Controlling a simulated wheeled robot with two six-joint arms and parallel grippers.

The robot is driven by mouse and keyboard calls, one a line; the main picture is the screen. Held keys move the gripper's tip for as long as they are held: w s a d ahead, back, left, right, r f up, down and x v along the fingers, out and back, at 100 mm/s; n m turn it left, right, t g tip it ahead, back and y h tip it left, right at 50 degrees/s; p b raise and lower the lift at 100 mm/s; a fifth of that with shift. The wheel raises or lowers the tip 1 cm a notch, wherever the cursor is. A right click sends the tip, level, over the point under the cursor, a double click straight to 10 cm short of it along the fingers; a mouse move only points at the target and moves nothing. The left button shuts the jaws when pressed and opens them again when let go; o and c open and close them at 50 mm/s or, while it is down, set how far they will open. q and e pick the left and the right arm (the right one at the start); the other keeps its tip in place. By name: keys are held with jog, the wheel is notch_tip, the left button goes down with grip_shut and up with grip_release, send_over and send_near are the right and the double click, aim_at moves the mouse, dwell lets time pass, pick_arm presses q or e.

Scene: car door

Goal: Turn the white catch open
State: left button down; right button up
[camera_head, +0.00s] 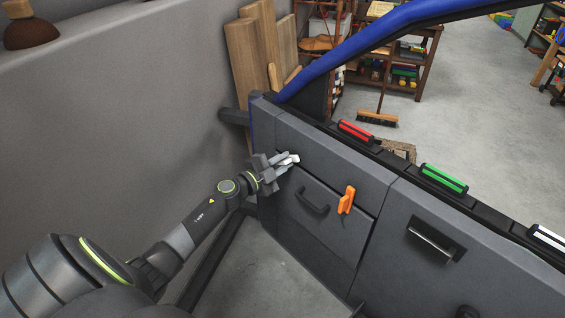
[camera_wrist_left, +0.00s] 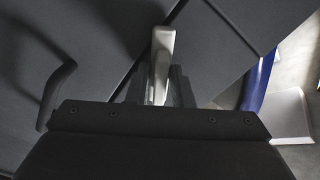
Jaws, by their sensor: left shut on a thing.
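The white catch (camera_head: 290,159) sits on the upper left part of the grey car door panel (camera_head: 330,163). My left gripper (camera_head: 278,164) reaches it from the left and is shut on it. In the left wrist view, the pale catch (camera_wrist_left: 162,50) stands lengthwise between the fingers of my left gripper (camera_wrist_left: 157,88), and its lower end is partly hidden by them. It lies near a seam in the panel. My right gripper is not in view.
An orange catch (camera_head: 347,199) and a black pull handle (camera_head: 311,202) are right of my gripper on the door. Red (camera_head: 357,131) and green (camera_head: 444,179) bars line the top edge. A grey wall (camera_head: 120,110) stands to the left. A blue frame (camera_head: 370,37) rises above.

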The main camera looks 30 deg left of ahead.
pick_arm(q)
jog(key=m, duration=0.2)
jog(key=shift+m, duration=0.4)
jog(key=shift+f+m, duration=0.1)
jog(key=shift+m, duration=1.5)
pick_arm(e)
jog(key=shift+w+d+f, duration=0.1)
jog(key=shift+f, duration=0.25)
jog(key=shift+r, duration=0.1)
pick_arm(q)
jog(key=shift+m, duration=0.3)
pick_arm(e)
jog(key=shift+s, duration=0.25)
pick_arm(q)
jog(key=c, duration=1.5)
grip_release()
jog(key=shift+s, duration=0.1)
